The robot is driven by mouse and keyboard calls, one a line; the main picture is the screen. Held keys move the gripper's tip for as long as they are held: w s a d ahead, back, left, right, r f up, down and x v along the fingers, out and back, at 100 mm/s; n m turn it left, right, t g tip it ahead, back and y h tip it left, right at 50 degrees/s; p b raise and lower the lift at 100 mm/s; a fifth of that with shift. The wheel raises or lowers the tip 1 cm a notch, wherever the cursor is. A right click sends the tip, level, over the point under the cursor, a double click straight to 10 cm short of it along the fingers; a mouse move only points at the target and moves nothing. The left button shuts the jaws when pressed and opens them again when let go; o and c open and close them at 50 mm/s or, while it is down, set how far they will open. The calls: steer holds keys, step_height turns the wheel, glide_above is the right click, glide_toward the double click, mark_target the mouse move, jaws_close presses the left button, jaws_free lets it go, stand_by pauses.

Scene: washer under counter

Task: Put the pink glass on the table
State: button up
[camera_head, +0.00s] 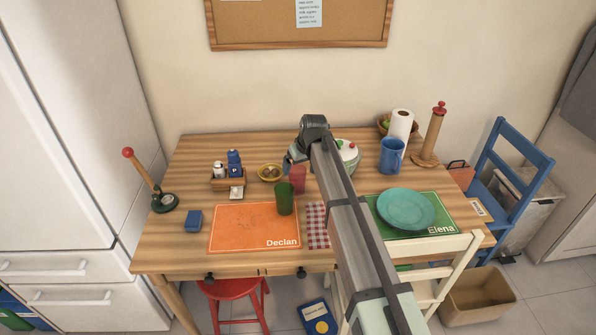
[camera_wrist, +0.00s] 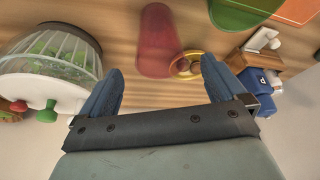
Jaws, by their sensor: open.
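The pink glass (camera_head: 297,181) stands on the wooden table (camera_head: 185,235), behind and slightly right of a green glass (camera_head: 284,200). In the wrist view the pink glass (camera_wrist: 157,45) lies ahead of the gap between my fingers. My gripper (camera_head: 291,163) is just behind the glass in the head view, near the table's back half. Its blue fingers are spread wide and empty in the wrist view (camera_wrist: 161,78). The fingers appear apart from the glass. My arm crosses the table and hides part of it.
A yellow bowl (camera_head: 270,172) and a condiment caddy (camera_head: 233,180) are left of the glass. A blue mug (camera_head: 391,155) and teal plate (camera_head: 406,209) are right. The orange placemat (camera_head: 245,228) is mostly bare.

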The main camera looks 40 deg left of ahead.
steer(key=v, duration=0.6)
steer(key=shift+r, duration=0.4)
steer(key=shift+d, duration=0.2)
